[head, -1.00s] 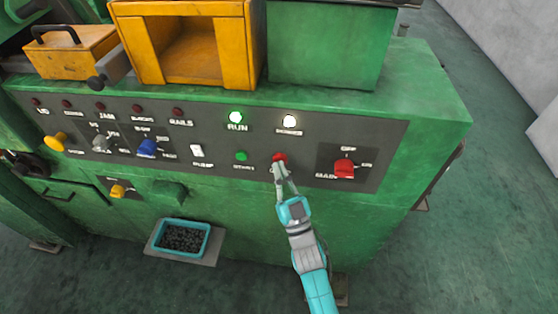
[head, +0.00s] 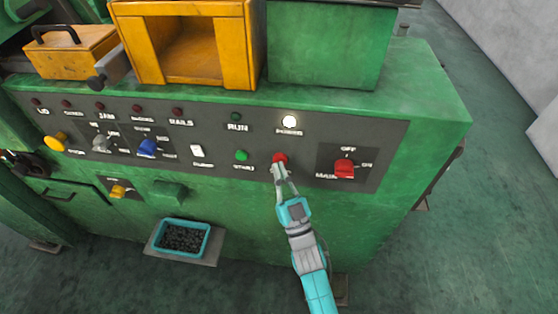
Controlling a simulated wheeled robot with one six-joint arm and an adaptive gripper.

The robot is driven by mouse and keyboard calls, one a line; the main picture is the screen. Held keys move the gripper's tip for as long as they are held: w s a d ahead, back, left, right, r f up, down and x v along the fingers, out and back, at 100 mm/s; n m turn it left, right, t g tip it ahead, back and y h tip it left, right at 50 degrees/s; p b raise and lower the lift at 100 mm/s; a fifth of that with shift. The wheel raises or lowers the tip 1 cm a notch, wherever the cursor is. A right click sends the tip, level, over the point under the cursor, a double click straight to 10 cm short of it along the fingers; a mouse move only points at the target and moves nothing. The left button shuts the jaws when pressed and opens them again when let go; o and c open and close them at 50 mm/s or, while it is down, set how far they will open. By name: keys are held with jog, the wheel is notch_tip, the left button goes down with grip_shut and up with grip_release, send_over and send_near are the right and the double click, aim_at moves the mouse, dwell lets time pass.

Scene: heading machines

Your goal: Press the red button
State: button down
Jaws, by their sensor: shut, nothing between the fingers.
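The red button (head: 279,158) is on the dark control panel (head: 222,160) of the green machine, right of the green START button (head: 242,155). My gripper (head: 279,169) is shut and empty, with its fingertips at the lower edge of the red button. The fingertips cover part of the button, and I cannot tell how far it is pushed in. The RUN lamp (head: 236,116) above is dark. The white POWER lamp (head: 289,121) is lit.
A red MAIN switch (head: 344,168) stands out from the panel right of my gripper. A teal bin (head: 184,238) of small dark parts sits low on a ledge. The floor at right is clear.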

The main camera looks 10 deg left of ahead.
jog(key=s, duration=0.6)
dwell(0.4)
dwell(0.7)
jog(key=s+d+f+m+g+h, duration=0.1)
jog(key=s+d+f+m+h, duration=0.1)
jog(key=s+d+f+h, duration=0.45)
jog(key=s+d+f+m+g+h, duration=0.1)
jog(key=s+d+f, duration=0.3)
jog(key=s+d, duration=0.6)
jog(key=s+d+r+m+g+h, duration=0.1)
jog(key=s+d+g+h, duration=0.1)
jog(key=s, duration=0.8)
jog(key=s+d+r+m+g+h, duration=0.1)
jog(key=s+d+m+g+h, duration=0.1)
jog(key=s, duration=0.8)
jog(key=d+g, duration=0.1)
jog(key=d, duration=0.1)
jog(key=shift+d+r+h, duration=0.3)
jog(key=shift+d+h, duration=0.05)
jog(key=shift+s, duration=0.1)
